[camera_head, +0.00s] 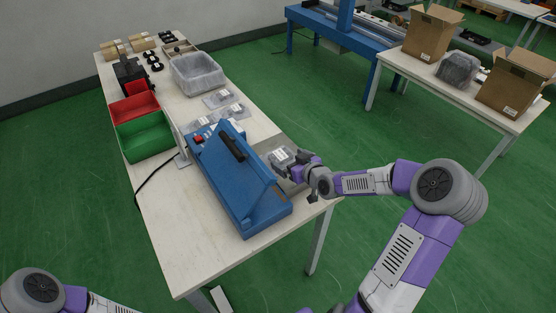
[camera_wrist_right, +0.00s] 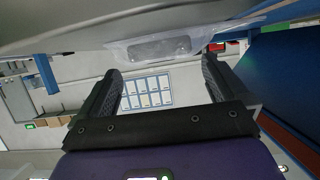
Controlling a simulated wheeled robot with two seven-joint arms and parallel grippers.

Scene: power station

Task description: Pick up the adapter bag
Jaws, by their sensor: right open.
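A clear plastic bag with a white label (camera_head: 280,156) lies on the table's right edge, beside the blue machine. In the right wrist view a clear bag with a grey piece inside (camera_wrist_right: 152,48) shows just beyond my fingertips. My right gripper (camera_head: 287,164) is at this bag, reaching in from the right. It is open, with its two dark fingers (camera_wrist_right: 162,76) apart and nothing seen held between them. Whether a finger touches the bag I cannot tell. My left arm shows at the bottom left, but its gripper is out of view.
The blue machine (camera_head: 228,180) stands close left of my right gripper. Several more clear bags (camera_head: 232,111) lie farther back, near a grey bin (camera_head: 197,75). Red and green bins (camera_head: 145,137) sit at the left edge. A second table (camera_head: 400,62) holds cardboard boxes.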

